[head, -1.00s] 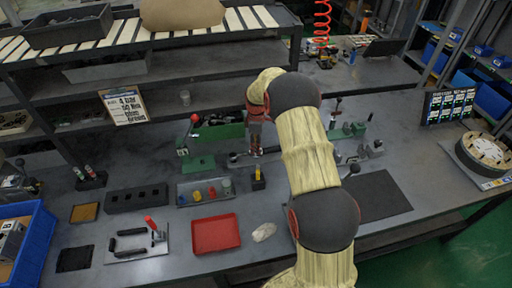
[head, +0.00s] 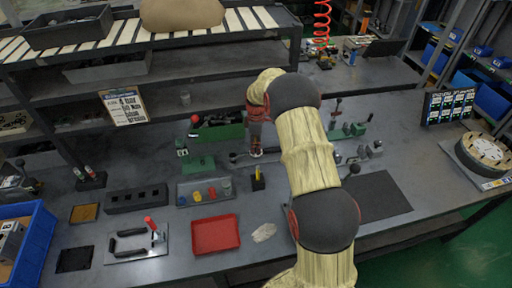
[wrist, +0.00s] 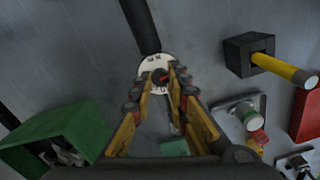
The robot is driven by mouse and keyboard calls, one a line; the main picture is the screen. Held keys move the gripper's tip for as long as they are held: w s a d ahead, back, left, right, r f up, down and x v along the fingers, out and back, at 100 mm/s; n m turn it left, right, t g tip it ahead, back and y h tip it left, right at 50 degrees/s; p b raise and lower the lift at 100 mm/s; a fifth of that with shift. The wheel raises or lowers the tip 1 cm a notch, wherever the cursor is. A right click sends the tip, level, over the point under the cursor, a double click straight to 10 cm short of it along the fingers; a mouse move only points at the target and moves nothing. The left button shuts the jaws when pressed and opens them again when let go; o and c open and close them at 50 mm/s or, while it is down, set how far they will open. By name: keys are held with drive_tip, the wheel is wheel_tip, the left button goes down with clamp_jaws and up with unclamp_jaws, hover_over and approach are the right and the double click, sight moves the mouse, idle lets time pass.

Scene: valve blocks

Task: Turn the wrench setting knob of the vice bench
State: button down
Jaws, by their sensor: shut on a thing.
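The wrench (head: 239,157) lies on the bench top in the head view, with a long dark handle. In the wrist view its black handle (wrist: 139,22) runs up from a round white dial (wrist: 149,66). The small red setting knob (wrist: 160,77) sits on that dial, between my fingertips. My gripper (wrist: 160,82) is shut on the knob, its yellow-sided fingers close on both sides. In the head view my gripper (head: 256,150) points down at the wrench head, and my arm hides part of the wrench. The green vice (head: 219,132) stands just behind and left.
A black block (wrist: 243,53) with a yellow-handled tool stands close on the right in the wrist view. A tray of coloured pegs (head: 180,194) and a red tray (head: 193,240) lie in front. A black mat (head: 383,195) lies to the right. A shelf (head: 90,92) spans the back.

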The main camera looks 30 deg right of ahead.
drive_tip(key=shift+m, duration=0.4)
drive_tip(key=m+p, duration=0.1)
drive_tip(key=m, duration=0.1)
drive_tip(key=shift+m+p, duration=0.35)
drive_tip(key=shift+m, duration=0.05)
drive_tip(key=m+p, duration=0.1)
drive_tip(key=m, duration=0.2)
drive_tip(key=shift+m, duration=0.4)
drive_tip(key=m+p, duration=0.1)
drive_tip(key=m, duration=0.6)
drive_tip(key=shift+p, duration=0.3)
drive_tip(key=m, duration=0.3)
drive_tip(key=shift+m+p, duration=0.3)
drive_tip(key=shift+m, duration=0.1)
drive_tip(key=m, duration=0.8)
drive_tip(key=shift+p, duration=0.35)
drive_tip(key=shift+m, duration=1.7)
